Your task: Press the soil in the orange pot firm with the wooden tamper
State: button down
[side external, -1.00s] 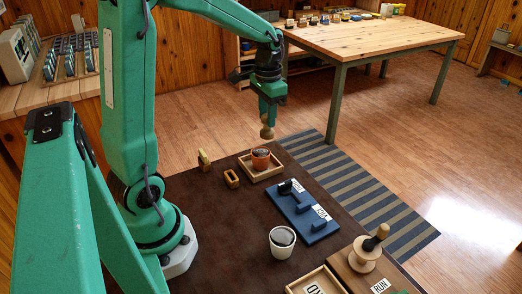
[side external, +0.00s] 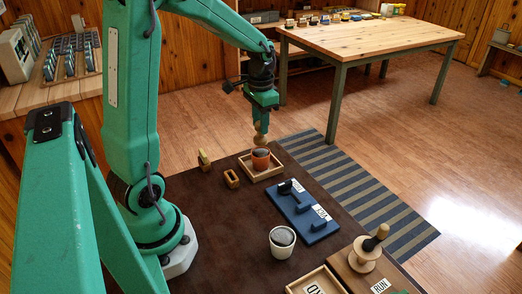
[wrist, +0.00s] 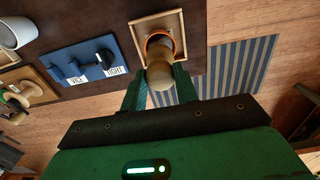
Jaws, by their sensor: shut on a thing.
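My gripper (side external: 262,118) is shut on the wooden tamper (side external: 260,140) and holds it head-down just above the orange pot (side external: 261,164). In the wrist view the tamper (wrist: 160,74) lies between my gripper's two green fingers (wrist: 160,88). It hides part of the orange pot's rim (wrist: 150,40). Dark soil (side external: 261,153) shows at the top of the pot. In the side view the tamper's head is very close to the soil; I cannot tell whether they touch. The pot stands in a square wooden tray (side external: 274,170).
A blue board (side external: 316,229) with dark blocks and labels lies in front of the tray. A white pot (side external: 283,243) with dark contents stands nearer. A striped mat (side external: 370,200) lies on the floor.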

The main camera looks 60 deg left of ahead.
aim_at(260, 137)
jog(key=shift+f, duration=1.6)
jog(key=shift+f, duration=0.6)
dwell(1.7)
jog(key=shift+r, duration=0.1)
jog(key=shift+r, duration=1.95)
